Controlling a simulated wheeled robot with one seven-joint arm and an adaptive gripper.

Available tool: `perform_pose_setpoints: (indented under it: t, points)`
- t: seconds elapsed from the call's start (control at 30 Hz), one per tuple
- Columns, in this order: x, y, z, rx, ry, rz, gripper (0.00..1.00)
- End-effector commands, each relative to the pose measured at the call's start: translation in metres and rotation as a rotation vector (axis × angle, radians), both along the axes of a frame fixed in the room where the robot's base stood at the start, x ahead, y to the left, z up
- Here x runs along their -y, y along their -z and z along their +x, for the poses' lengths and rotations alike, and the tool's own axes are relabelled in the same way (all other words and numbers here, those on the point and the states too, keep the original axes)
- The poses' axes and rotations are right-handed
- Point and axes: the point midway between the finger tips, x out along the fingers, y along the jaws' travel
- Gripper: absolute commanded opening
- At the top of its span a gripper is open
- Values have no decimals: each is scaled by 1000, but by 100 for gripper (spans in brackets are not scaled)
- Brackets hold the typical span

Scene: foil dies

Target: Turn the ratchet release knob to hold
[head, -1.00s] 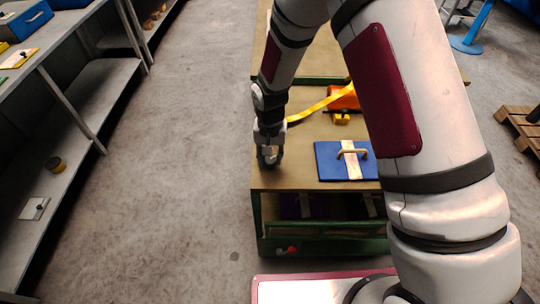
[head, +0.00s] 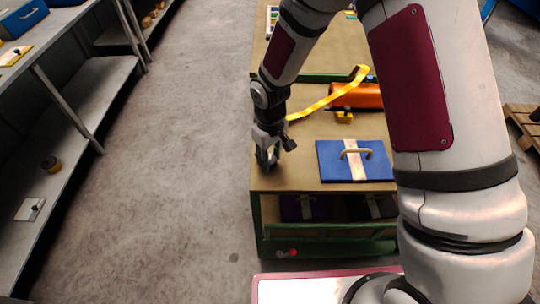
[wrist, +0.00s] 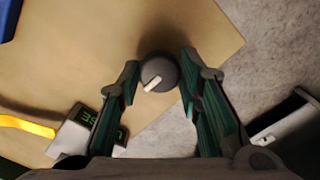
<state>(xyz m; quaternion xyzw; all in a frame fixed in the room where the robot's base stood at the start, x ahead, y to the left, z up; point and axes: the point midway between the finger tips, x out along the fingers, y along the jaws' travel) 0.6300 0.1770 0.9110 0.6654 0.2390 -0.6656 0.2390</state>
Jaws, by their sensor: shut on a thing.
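The ratchet release knob (wrist: 159,70) is a dark grey round knob with a white pointer mark, which points to the lower left in the wrist view. It sits near a corner of the tan bench top (wrist: 215,45). My gripper (wrist: 160,75) has one finger on each side of the knob and is shut on it. In the head view my gripper (head: 267,160) points down at the bench's near left corner and hides the knob. No hold marking can be read.
A grey box with a green digit display (wrist: 88,117) stands close to my gripper. A yellow strap (head: 325,101) runs to an orange object (head: 360,96). A blue plate with a handle (head: 328,160) lies to the right. Open floor (head: 180,150) lies left of the bench.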

Motion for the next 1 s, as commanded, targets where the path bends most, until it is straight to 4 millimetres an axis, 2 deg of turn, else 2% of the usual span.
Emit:
perform_pose_setpoints:
  t: [0.27,0.7,0.73,0.8,1.0]
  points:
    - [-1,-1,1,2,-70,1,5]
    - [-1,-1,0,2,-80,1,5]
    - [-1,-1,0,2,-80,1,35]
    - [-1,-1,0,2,-79,1,50]
    - [0,0,0,1,-78,1,52]
